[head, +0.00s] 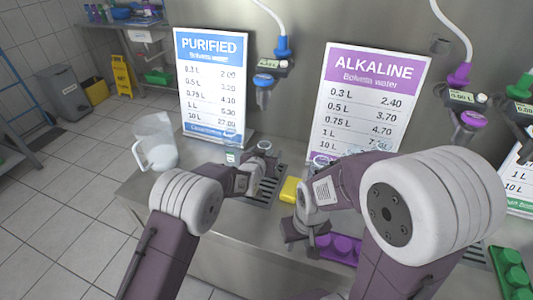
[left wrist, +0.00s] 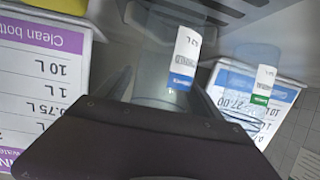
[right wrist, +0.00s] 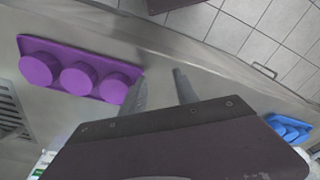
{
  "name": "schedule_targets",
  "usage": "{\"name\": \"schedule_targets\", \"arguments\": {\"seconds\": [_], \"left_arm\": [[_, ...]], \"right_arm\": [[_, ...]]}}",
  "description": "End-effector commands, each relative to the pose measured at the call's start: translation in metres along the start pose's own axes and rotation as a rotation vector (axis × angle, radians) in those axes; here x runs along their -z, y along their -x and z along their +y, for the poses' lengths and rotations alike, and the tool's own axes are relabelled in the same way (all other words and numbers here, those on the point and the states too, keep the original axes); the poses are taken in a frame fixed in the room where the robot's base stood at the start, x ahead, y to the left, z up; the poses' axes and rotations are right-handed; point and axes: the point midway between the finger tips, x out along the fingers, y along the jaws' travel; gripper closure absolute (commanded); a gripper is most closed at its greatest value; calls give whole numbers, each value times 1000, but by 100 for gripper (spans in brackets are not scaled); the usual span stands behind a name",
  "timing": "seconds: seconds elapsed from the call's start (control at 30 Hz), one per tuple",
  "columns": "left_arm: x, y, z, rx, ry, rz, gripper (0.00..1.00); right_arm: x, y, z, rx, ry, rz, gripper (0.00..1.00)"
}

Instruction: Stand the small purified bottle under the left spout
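The small purified bottle (left wrist: 180,62) is clear, with a white and blue label. In the left wrist view it stands between the fingers of my left gripper (left wrist: 165,90), which appear closed on its sides. In the head view my left gripper (head: 262,172) is over the drain grate, and its wrist hides most of the bottle. The left spout (head: 264,95), with a blue fitting, hangs above that area. My right gripper (right wrist: 162,88) is open and empty beside the purple cap tray (right wrist: 72,68).
Another bottle with a green-banded label (left wrist: 262,88) stands near the PURIFIED sign (head: 210,85). A yellow sponge (head: 291,190) lies between my arms. Blue caps (right wrist: 288,128) show in the right wrist view.

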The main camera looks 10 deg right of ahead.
Motion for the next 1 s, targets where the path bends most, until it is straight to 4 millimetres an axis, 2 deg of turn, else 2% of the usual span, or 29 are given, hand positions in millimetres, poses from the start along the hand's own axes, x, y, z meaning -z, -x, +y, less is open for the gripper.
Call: {"name": "schedule_targets", "arguments": {"seconds": [0.27,0.37,0.7,0.83,1.0], "left_arm": [[6,4,0,0,0,0,23],[4,18,0,0,0,-1,23],[4,90,0,0,0,1,23],[5,109,0,-1,0,1,23],[4,121,0,0,0,0,23]], "right_arm": [[1,5,0,0,0,0,64],[0,3,0,0,0,0,64],[0,1,0,0,0,0,64],[0,1,0,0,0,0,64],[0,1,0,0,0,0,64]]}}
